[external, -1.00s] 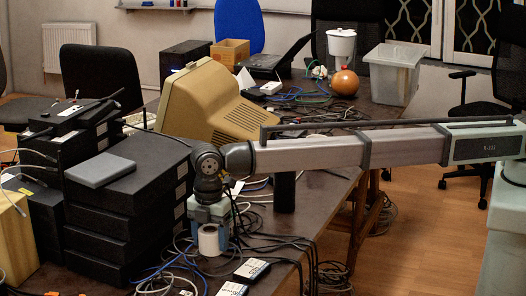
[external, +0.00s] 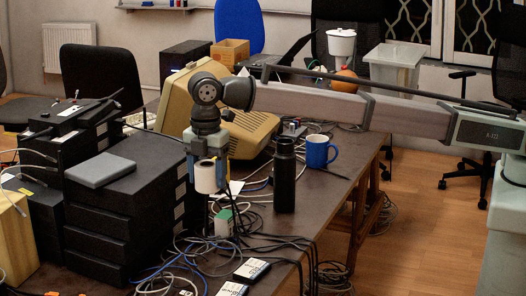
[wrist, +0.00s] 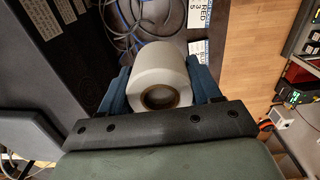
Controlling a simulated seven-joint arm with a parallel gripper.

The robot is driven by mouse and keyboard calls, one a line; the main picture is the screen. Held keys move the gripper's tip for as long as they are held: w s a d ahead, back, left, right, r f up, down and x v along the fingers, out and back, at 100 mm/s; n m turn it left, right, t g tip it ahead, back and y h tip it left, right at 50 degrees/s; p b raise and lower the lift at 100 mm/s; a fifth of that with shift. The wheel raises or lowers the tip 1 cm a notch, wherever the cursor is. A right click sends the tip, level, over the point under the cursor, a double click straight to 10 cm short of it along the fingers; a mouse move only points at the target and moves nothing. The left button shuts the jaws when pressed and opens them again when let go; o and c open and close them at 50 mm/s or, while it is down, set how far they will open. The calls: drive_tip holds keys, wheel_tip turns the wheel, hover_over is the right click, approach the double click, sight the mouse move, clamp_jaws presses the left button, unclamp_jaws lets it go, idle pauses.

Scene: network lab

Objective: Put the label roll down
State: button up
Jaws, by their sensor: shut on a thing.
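The label roll (external: 206,177) is white with a brown core. My gripper (external: 207,172) is shut on it and holds it up above the table (external: 325,218), in front of the monitor. In the wrist view the roll (wrist: 158,82) sits between the two blue fingers of my gripper (wrist: 157,85), its core opening facing the camera. Below the roll in the external view a small green and white box (external: 223,220) stands among the cables.
A black bottle (external: 284,178) and a blue mug (external: 318,152) stand to the right of my gripper. A stack of black boxes (external: 125,215) is close on the left. A beige monitor (external: 180,95) stands behind.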

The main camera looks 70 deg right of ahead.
drive_tip(key=r, duration=0.4)
drive_tip(key=d+r, duration=0.1)
drive_tip(key=r, duration=0.1)
drive_tip(key=shift+r, duration=0.2)
drive_tip(key=d+m, duration=0.1)
drive_tip(key=d, duration=2.2)
drive_tip(key=m, duration=0.1)
hover_over(321, 190)
drive_tip(key=shift+d+f, duration=0.1)
drive_tip(key=shift+f, duration=14)
drive_tip(key=shift+f, duration=0.15)
drive_tip(key=o, duration=1.1)
drive_tip(key=shift+o, duration=0.2)
